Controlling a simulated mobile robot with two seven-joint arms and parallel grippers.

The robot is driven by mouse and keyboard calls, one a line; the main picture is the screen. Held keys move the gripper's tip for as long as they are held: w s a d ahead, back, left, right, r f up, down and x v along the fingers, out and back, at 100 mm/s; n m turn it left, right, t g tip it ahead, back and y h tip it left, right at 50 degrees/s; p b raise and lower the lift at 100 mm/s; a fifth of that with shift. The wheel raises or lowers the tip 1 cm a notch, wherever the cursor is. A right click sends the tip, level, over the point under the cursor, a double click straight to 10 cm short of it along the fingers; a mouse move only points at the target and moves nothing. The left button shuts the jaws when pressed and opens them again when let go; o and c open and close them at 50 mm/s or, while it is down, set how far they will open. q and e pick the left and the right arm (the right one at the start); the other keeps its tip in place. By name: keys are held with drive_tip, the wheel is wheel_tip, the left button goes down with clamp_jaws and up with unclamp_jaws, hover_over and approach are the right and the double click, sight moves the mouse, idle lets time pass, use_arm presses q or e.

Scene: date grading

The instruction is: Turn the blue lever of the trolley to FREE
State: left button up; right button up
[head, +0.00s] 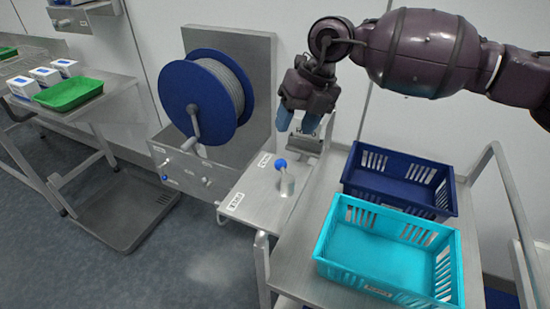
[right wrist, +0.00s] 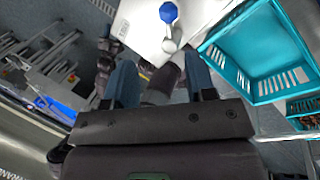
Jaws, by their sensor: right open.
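The trolley's lever has a blue ball knob (head: 281,163) on a short pale stem, standing on a metal plate (head: 258,192) at the trolley's left end. The plate bears two small white labels, too small to read surely. The knob also shows in the right wrist view (right wrist: 168,12), at the top beyond the fingertips. My right gripper (head: 298,120) is open and empty, with blue fingertips pointing down, above and behind the knob in the head view, apart from it. It also shows in the right wrist view (right wrist: 160,78). My left gripper is not seen.
A turquoise crate (head: 330,240) and a dark blue crate (head: 400,158) stand on the trolley right of the lever. A side table holds a green tray (head: 68,94) and white boxes.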

sight(284, 170)
drive_tip(key=shift+m+h, duration=0.4)
drive_tip(key=x, duration=0.7)
drive_tip(key=s+d+x, duration=0.1)
drive_tip(key=x, duration=0.2)
drive_tip(key=shift+a+f, duration=0.1)
drive_tip(key=shift+f, duration=0.3)
drive_tip(key=shift+s, duration=0.1)
drive_tip(key=shift+b, duration=0.3)
drive_tip(key=c, duration=0.9)
